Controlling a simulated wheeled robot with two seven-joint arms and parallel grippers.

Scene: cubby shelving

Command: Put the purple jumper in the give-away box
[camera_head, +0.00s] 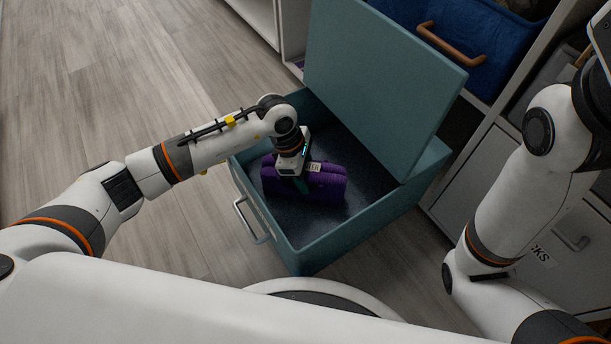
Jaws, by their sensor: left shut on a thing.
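The purple jumper (325,184) is a folded bundle, seen inside the teal box, which I take to be the give-away box (349,243). The box stands on the floor with its lid (385,75) raised and a metal handle (250,220) on its near left side. My left gripper (300,181) reaches down into the box from the left and is shut on the jumper. The fingertips are mostly hidden by the wrist and the cloth. I cannot tell whether the jumper touches the dark box floor. My right arm is at the right edge, its gripper out of view.
Shelving with cubbies stands behind and right of the box. A blue bin (480,50) with a brown handle (450,45) sits in one cubby. A grey drawer front (560,225) is at the right. The wooden floor (110,90) at the left is clear.

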